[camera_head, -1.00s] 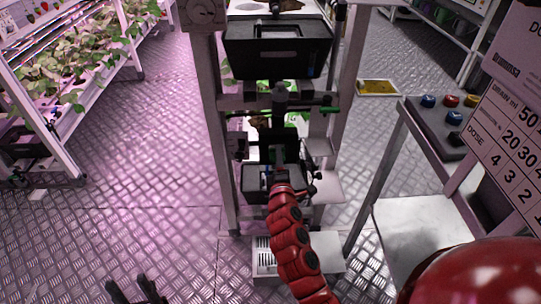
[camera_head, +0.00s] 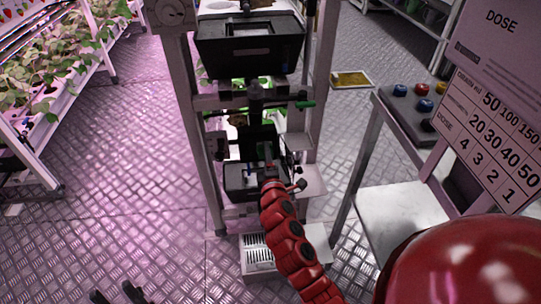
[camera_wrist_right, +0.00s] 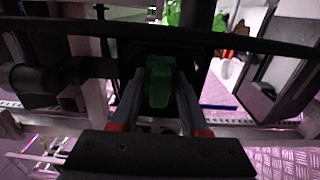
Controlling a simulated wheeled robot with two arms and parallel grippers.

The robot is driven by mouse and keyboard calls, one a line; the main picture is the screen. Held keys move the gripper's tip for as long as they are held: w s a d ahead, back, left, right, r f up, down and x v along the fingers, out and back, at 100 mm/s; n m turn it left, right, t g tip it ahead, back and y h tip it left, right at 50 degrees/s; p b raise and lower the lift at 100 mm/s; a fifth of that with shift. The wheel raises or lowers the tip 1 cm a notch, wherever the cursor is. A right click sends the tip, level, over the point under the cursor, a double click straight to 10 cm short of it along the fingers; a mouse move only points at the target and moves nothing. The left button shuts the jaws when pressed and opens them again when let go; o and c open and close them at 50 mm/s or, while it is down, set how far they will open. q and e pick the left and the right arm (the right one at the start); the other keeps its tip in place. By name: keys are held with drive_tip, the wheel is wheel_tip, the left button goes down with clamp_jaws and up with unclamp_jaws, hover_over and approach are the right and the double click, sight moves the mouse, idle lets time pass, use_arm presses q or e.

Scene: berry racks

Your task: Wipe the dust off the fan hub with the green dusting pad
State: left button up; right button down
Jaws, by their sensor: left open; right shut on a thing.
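My right gripper (camera_wrist_right: 160,95) is shut on the green dusting pad (camera_wrist_right: 159,82), a small translucent green block between its fingers in the right wrist view. In the head view my red right arm reaches into the black lower unit (camera_head: 240,192) of the middle rack; the right gripper there is small and partly hidden. Dark parts lie right behind the pad, and I cannot tell whether it touches them. The fan hub cannot be made out clearly. My left gripper (camera_head: 118,294) is open and empty at the bottom left, low over the floor.
The rack's pale posts (camera_head: 197,130) flank the right arm closely. A black bin (camera_head: 250,48) sits higher on the rack. A dark bar (camera_wrist_right: 200,38) crosses above the pad in the wrist view. A control box (camera_head: 415,115) stands right; the metal floor (camera_head: 110,200) is clear left.

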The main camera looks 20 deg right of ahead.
drive_tip(key=shift+w+a+r+b, duration=0.1)
drive_tip(key=shift+w+a+b, duration=0.15)
drive_tip(key=shift+a, duration=0.3)
drive_tip(key=shift+w+a+b, duration=0.2)
drive_tip(key=shift+a, duration=0.35)
drive_tip(key=shift+w+a+b, duration=0.25)
drive_tip(key=shift+a+b, duration=0.25)
drive_tip(key=shift+a, duration=0.4)
drive_tip(key=shift+w+a+b, duration=0.2)
drive_tip(key=shift+a+b, duration=0.25)
drive_tip(key=shift+a, duration=0.4)
drive_tip(key=v, duration=0.6)
drive_tip(key=shift+d+b, duration=0.1)
drive_tip(key=shift+b, duration=0.25)
drive_tip(key=shift+s, duration=0.1)
drive_tip(key=v, duration=0.3)
drive_tip(key=shift+b, duration=0.4)
